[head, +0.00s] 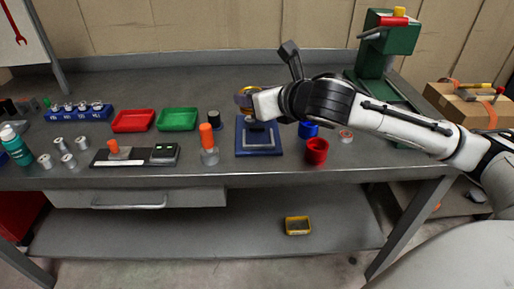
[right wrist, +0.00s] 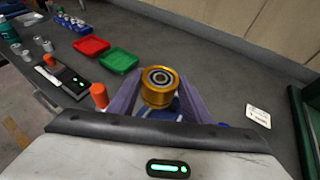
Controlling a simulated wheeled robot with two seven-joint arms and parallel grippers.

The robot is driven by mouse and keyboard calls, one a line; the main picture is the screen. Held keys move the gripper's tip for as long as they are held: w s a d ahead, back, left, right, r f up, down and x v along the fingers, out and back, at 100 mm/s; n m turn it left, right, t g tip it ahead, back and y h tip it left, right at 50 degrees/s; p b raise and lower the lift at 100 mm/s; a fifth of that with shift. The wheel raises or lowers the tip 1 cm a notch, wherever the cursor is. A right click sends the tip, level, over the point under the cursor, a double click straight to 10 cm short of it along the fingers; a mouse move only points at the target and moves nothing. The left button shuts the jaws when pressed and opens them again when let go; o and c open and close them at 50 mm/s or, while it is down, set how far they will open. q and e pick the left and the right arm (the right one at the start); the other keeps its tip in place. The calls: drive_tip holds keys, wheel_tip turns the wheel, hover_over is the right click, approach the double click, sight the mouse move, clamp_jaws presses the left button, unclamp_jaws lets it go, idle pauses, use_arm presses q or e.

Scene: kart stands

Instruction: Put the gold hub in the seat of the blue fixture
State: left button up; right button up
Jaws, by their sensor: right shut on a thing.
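The gold hub (right wrist: 159,86) is a short gold cylinder with a bearing-like dark and silver centre, seen from above in the right wrist view. My right gripper (right wrist: 157,98) is shut on it, with a purple-grey finger on each side. In the head view the right gripper (head: 246,98) is over the back part of the blue fixture (head: 240,149), and a bit of the gold hub (head: 248,90) shows at it. My left gripper is not in view.
A clear bottle with an orange cap (head: 209,150) stands just left of the fixture. A red cup (head: 316,151) and a blue cup (head: 308,130) stand to its right. Green (head: 177,119) and red (head: 133,121) trays lie left. A green press (head: 386,50) stands back right.

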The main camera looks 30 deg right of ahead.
drive_tip(key=shift+w+d+f+b, duration=0.15)
drive_tip(key=shift+d+f, duration=0.15)
drive_tip(key=shift+d, duration=0.3)
drive_tip(key=shift+w+d+f+b, duration=0.15)
drive_tip(key=shift+d+f, duration=0.15)
drive_tip(key=shift+d, duration=0.25)
wheel_tip(320, 180, down, 5)
drive_tip(key=shift+w+f+b, duration=0.1)
drive_tip(key=shift+f+b, duration=0.05)
drive_tip(key=shift+b, duration=0.5)
wheel_tip(320, 180, down, 4)
drive_tip(key=shift+r+b, duration=0.25)
drive_tip(key=shift+b, duration=0.15)
drive_tip(key=shift+f, duration=0.35)
drive_tip(key=shift+f, duration=0.1)
drive_tip(key=o, duration=1.3)
